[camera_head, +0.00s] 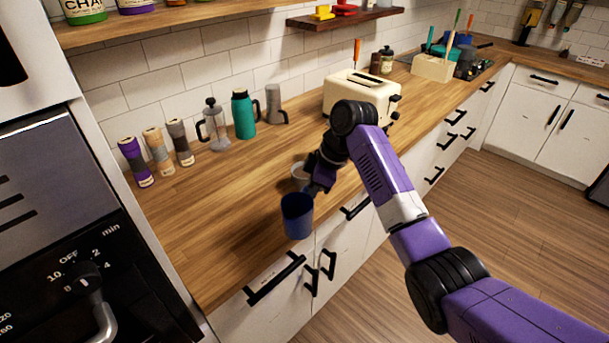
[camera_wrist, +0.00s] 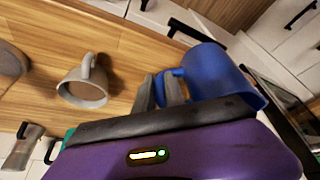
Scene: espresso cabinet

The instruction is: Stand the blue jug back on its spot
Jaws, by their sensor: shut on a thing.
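The blue jug (camera_head: 297,217) appears at the counter's front edge in the head view, its lower part overlapping the drawer fronts. It looks roughly upright there, with its open top showing. My gripper (camera_head: 318,186) is just behind and right of it, shut on its handle. In the wrist view the jug (camera_wrist: 218,76) fills the upper right, and my gripper's fingers (camera_wrist: 163,90) close on its handle. Whether the jug's base touches anything is hidden. No marked spot for the jug can be made out.
A grey mug (camera_wrist: 84,86) stands on the counter close behind the jug. A glass press (camera_head: 214,126), a teal flask (camera_head: 243,115) and a grey pitcher (camera_head: 275,104) stand by the wall. A cream toaster (camera_head: 361,95) is farther right. The counter's front left (camera_head: 225,225) is clear.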

